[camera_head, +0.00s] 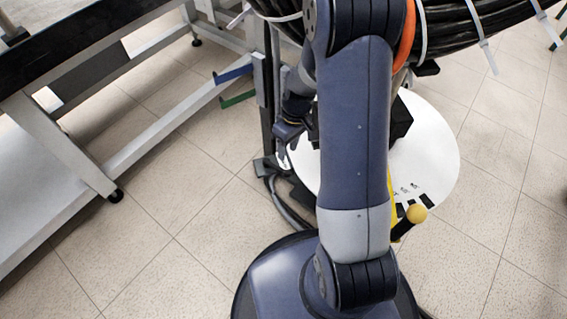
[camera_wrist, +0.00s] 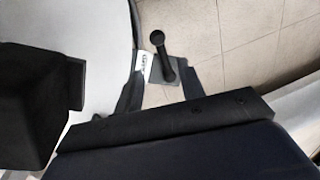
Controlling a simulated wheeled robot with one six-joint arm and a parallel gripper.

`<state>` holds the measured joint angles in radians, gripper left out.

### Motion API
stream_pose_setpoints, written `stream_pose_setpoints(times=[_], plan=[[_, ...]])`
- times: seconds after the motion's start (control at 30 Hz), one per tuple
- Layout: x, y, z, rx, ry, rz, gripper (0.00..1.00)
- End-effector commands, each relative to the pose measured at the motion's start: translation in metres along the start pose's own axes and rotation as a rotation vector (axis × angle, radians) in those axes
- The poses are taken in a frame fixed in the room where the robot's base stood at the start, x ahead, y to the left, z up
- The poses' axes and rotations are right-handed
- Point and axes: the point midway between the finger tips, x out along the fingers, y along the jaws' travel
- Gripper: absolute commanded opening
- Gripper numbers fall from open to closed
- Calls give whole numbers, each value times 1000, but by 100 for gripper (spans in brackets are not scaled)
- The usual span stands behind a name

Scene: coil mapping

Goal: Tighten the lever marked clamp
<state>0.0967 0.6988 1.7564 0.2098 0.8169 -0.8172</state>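A black lever with a ball knob (camera_wrist: 158,42) stands on a small grey plate in the wrist view, beyond my fingertips. A white tag (camera_wrist: 143,66) with dark lettering is beside it; the lettering is too small to read surely. My gripper (camera_wrist: 160,88) has its two dark fingers apart, with the lever's base showing between them; I cannot tell whether they touch it. The black lever cannot be made out there.
A white round disc (camera_head: 436,150) carries a black block (camera_head: 401,121), also close at left in the wrist view (camera_wrist: 40,100). A yellow ball-knobbed lever (camera_head: 416,213) is at the disc's front. A grey frame bench (camera_head: 70,150) stands left; tiled floor between is clear.

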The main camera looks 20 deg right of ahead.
Motion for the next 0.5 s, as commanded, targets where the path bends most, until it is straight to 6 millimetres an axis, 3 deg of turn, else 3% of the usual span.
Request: stream_pose_setpoints(times=[0.3, 0.5], plan=[[64, 0, 1, 1, -3, -2, 38], [88, 0, 1, 1, -2, -1, 38]])
